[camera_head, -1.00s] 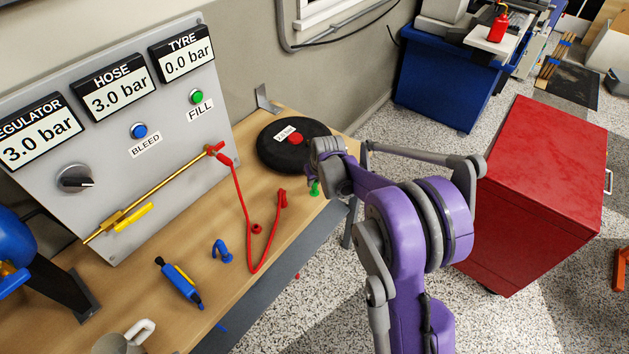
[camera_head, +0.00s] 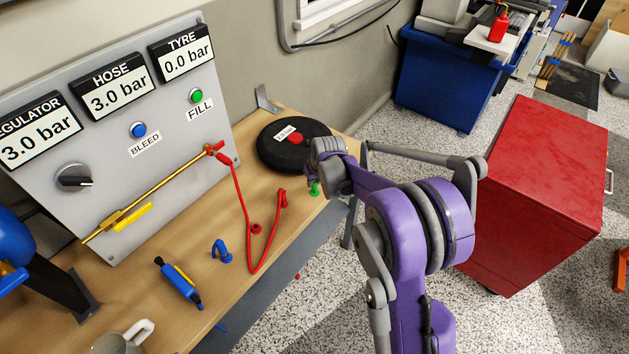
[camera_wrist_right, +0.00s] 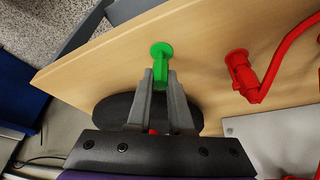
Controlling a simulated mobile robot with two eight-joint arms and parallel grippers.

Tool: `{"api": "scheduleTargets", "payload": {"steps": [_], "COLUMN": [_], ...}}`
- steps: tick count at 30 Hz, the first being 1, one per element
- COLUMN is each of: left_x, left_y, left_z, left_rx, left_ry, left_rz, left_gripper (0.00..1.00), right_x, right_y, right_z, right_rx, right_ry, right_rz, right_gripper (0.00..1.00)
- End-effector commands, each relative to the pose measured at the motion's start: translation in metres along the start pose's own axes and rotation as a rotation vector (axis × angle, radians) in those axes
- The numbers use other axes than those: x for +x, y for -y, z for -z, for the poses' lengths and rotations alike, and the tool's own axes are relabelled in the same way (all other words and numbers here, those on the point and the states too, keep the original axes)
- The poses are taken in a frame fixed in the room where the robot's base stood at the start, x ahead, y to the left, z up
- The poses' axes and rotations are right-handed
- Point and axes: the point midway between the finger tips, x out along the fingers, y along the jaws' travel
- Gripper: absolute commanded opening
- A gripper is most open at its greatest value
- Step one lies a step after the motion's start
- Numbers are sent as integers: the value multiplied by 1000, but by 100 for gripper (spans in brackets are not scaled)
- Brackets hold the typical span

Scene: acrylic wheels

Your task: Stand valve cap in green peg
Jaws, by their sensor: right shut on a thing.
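The green peg (camera_head: 315,188) stands near the bench's front edge, just below my right gripper. In the right wrist view the green peg (camera_wrist_right: 161,55) has a round green end and a short green stem reaching to my fingertips. My right gripper (camera_wrist_right: 161,82) is shut, its two grey fingertips close together at the stem. The valve cap cannot be made out as a separate thing; the small thing between the tips is mostly hidden. In the head view my wrist hides the fingertips. My left gripper is not in view.
A black wheel (camera_head: 270,152) with a red hub lies behind my right gripper. A red hose (camera_head: 240,205) runs from the gauge panel (camera_head: 110,120) to a red holder (camera_head: 283,198). A red cabinet (camera_head: 540,190) stands right.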

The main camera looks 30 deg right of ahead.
Motion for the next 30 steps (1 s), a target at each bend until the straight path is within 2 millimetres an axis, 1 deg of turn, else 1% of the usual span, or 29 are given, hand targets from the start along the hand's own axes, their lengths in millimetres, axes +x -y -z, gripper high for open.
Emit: {"api": "scheduleTargets", "payload": {"steps": [23, 30], "left_x": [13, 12], "left_y": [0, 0], "left_z": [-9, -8], "left_rx": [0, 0], "left_ry": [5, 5], "left_rz": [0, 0], "left_gripper": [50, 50], "right_x": [19, 18], "right_y": [0, 0], "right_z": [-8, -7], "right_rx": [0, 0], "right_ry": [0, 0], "right_rz": [0, 0], "right_gripper": [0, 0]}}
